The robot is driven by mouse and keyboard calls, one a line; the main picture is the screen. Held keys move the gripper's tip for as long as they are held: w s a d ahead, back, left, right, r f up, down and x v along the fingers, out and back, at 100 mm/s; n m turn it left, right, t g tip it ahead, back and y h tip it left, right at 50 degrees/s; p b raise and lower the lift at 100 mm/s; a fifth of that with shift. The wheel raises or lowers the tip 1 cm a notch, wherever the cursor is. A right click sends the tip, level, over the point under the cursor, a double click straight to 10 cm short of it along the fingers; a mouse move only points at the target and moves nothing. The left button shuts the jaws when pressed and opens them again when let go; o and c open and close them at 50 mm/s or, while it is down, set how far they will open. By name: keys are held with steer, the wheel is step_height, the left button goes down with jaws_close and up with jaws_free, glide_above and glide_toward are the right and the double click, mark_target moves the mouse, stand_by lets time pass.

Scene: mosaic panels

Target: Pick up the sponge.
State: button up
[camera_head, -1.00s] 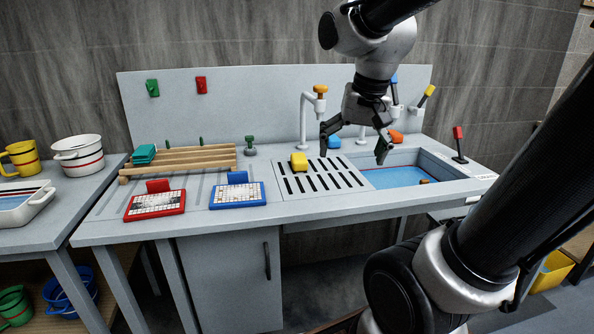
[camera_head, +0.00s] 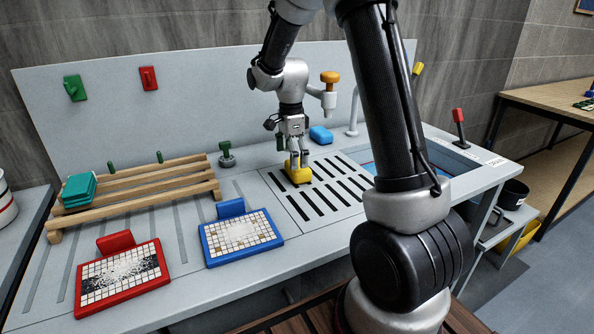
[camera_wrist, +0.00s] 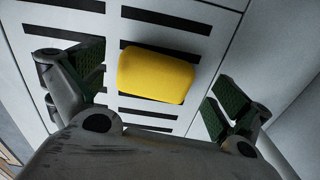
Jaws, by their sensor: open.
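A yellow sponge (camera_head: 299,174) lies on the slotted drain grate (camera_head: 325,203) of the counter. My gripper (camera_head: 296,158) points down just above it in the head view. In the wrist view the yellow block (camera_wrist: 156,75) sits between the spread fingers of my gripper (camera_wrist: 157,89), with a gap on each side. The fingers are open and hold nothing. Their green pads show left and right of the sponge.
A blue block (camera_head: 321,134) lies behind the grate, near the taps. A wooden rack (camera_head: 140,190) with teal pieces (camera_head: 78,190) stands at left. A red-framed panel (camera_head: 122,278) and a blue-framed panel (camera_head: 240,238) lie in front. The sink is partly hidden by my arm.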

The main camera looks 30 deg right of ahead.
step_height(320, 180, down, 4)
steer(key=shift+r, duration=0.1)
steer(key=c, duration=0.6)
step_height(320, 180, up, 18)
steer(key=shift+r, duration=0.1)
stand_by(0.5)
